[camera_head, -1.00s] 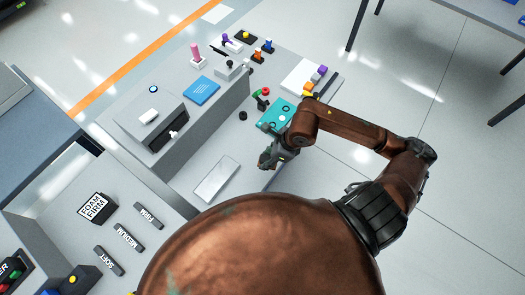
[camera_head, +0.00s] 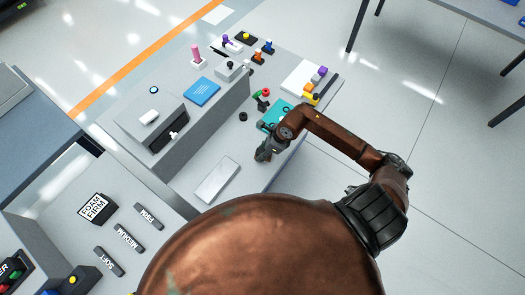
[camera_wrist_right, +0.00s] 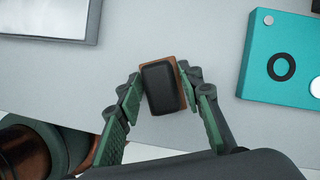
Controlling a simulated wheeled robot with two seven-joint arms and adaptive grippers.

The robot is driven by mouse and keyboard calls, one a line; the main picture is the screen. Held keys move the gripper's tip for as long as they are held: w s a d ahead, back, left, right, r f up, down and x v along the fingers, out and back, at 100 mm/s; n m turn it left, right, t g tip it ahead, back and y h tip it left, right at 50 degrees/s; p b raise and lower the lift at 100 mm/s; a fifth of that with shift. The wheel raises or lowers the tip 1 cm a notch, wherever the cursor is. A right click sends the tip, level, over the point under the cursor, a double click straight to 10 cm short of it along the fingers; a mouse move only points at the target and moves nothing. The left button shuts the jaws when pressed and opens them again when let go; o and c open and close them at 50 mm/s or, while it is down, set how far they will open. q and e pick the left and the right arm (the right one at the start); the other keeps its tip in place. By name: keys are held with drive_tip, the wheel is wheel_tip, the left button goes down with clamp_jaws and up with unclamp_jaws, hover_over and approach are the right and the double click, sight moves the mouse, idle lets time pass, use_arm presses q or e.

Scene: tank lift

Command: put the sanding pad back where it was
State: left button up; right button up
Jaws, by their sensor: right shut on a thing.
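The sanding pad (camera_wrist_right: 163,88) is a black rounded block on a thin brown base, in the middle of the right wrist view. My right gripper (camera_wrist_right: 160,80) is shut on it, one finger along each side. In the head view my right gripper (camera_head: 264,154) is over the grey bench, between the pale flat plate and the teal box, and the pad cannot be made out there. Whether the pad touches the bench is unclear. My left gripper is not in view.
The teal box (camera_head: 272,115) is right beside my right gripper and partly behind my arm. The pale plate (camera_head: 217,179) lies to its left. A small black ring (camera_head: 242,116) and a red-topped part (camera_head: 265,93) stand farther back. Bare bench lies between plate and box.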

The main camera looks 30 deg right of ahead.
drive_tip(key=shift+f, duration=0.1)
drive_tip(key=o, duration=1.1)
drive_tip(key=shift+o, duration=0.2)
drive_tip(key=shift+r, duration=0.2)
drive_tip(key=v, duration=1.2)
